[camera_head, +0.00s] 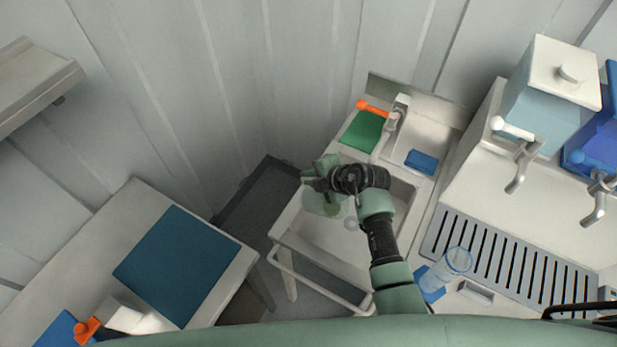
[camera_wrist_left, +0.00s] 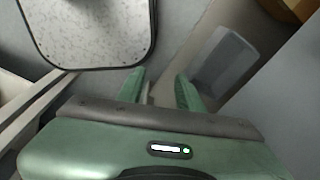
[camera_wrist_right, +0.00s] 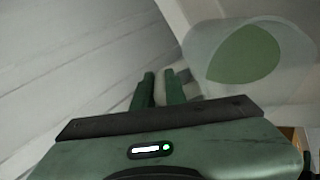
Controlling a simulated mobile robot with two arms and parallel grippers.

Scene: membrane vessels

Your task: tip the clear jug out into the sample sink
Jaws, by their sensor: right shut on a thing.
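The clear jug (camera_head: 326,207) is held over the sample sink (camera_head: 342,238) at its left part, partly hidden by my gripper. My right gripper (camera_head: 318,182) is shut on a pale part of the jug, probably its handle. In the right wrist view the jug (camera_wrist_right: 212,62) lies right of the fingers (camera_wrist_right: 160,88), with a green oval showing inside; I cannot tell whether it is liquid or something seen through the wall. The jug's tilt is unclear. My left gripper (camera_wrist_left: 161,88) is open and empty, seen only in its own wrist view.
A tap (camera_head: 391,130), green pad (camera_head: 362,131) and blue block (camera_head: 421,161) are at the sink's back. Right are a slotted drain (camera_head: 510,268), a clear cylinder (camera_head: 460,260) and a tapped tank (camera_head: 548,95). A table with a blue mat (camera_head: 178,266) is left.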

